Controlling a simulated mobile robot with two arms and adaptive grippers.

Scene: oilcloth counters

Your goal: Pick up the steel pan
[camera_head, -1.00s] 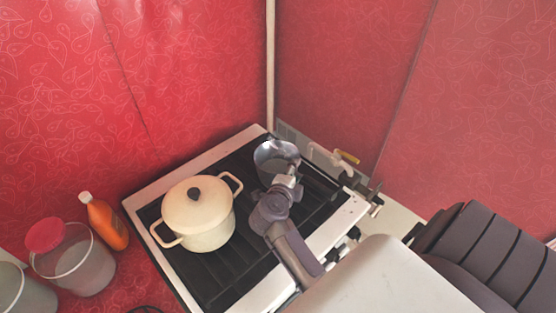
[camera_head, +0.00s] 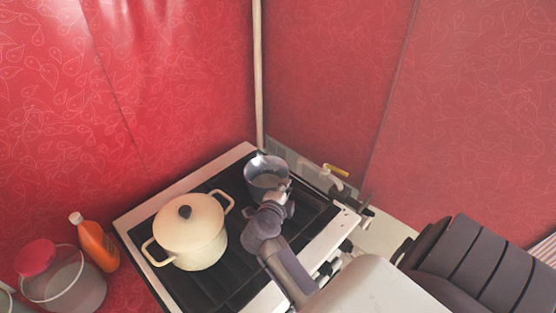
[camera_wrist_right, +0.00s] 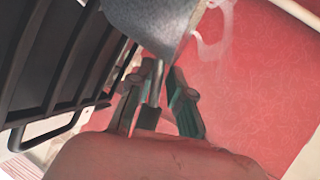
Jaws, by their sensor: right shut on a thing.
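The steel pan (camera_head: 266,179) is at the far right corner of the stove, its open top facing up. My right gripper (camera_head: 281,193) is at the pan's near right side, shut on it. The arm hides part of the pan's near side. In the right wrist view the grey pan wall (camera_wrist_right: 155,22) fills the top middle, with the right gripper's fingers (camera_wrist_right: 163,78) closed together just below it. Whether the pan's base touches the grate cannot be told. My left gripper is not in view.
A cream lidded pot (camera_head: 190,234) stands on the black-topped stove (camera_head: 228,284), left of the pan. An orange bottle (camera_head: 97,243) and a red-lidded container (camera_head: 75,288) stand left of the stove. Taps (camera_head: 334,172) are at the right, near the red walls.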

